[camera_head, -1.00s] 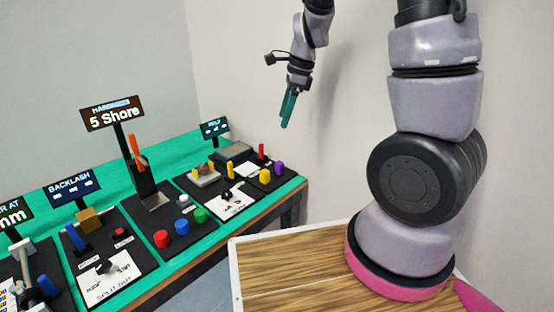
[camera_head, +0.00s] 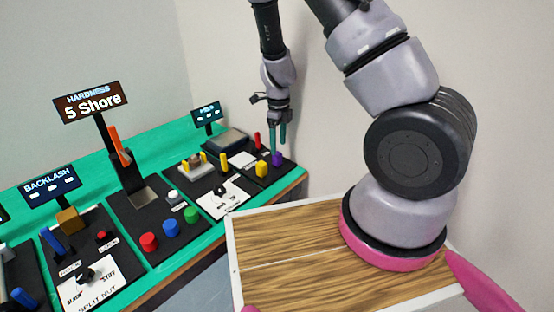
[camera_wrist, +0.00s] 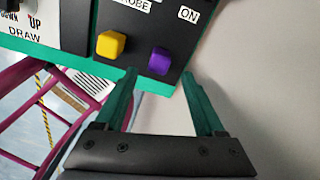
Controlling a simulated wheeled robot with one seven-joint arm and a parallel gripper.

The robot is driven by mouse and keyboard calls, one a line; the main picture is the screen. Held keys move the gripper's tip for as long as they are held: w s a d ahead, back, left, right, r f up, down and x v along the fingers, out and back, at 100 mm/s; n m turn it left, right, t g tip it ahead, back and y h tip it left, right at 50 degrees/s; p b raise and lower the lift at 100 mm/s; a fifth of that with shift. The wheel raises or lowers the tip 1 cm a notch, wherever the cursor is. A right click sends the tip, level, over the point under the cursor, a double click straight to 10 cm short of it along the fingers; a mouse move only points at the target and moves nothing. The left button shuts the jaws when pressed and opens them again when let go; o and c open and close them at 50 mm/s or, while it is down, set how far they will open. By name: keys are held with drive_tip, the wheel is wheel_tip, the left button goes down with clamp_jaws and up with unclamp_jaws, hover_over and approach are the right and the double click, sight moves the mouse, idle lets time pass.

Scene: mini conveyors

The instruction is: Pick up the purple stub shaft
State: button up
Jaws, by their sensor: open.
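The purple stub shaft (camera_head: 277,159) stands on the black panel at the right end of the green bench. In the wrist view its purple top (camera_wrist: 159,61) shows between and just beyond my fingertips, nearer the left finger. My gripper (camera_head: 278,140) is open, with its green fingers pointing down over the shaft in the head view. It also shows in the wrist view (camera_wrist: 160,76), with nothing between the fingers. I cannot tell the exact height gap between the fingertips and the shaft.
A yellow block (camera_head: 261,169) stands close to the left of the shaft, and also shows in the wrist view (camera_wrist: 111,44). A red peg (camera_head: 257,140) stands behind. The green bench edge (camera_wrist: 150,84) is close by. A wood-topped surface (camera_head: 290,240) lies in front.

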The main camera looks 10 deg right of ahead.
sight(277, 159)
wheel_tip(277, 159, down, 5)
drive_tip(key=shift+a+f, duration=0.1)
drive_tip(key=shift+a, duration=0.05)
drive_tip(key=shift+c, duration=0.3)
clamp_jaws()
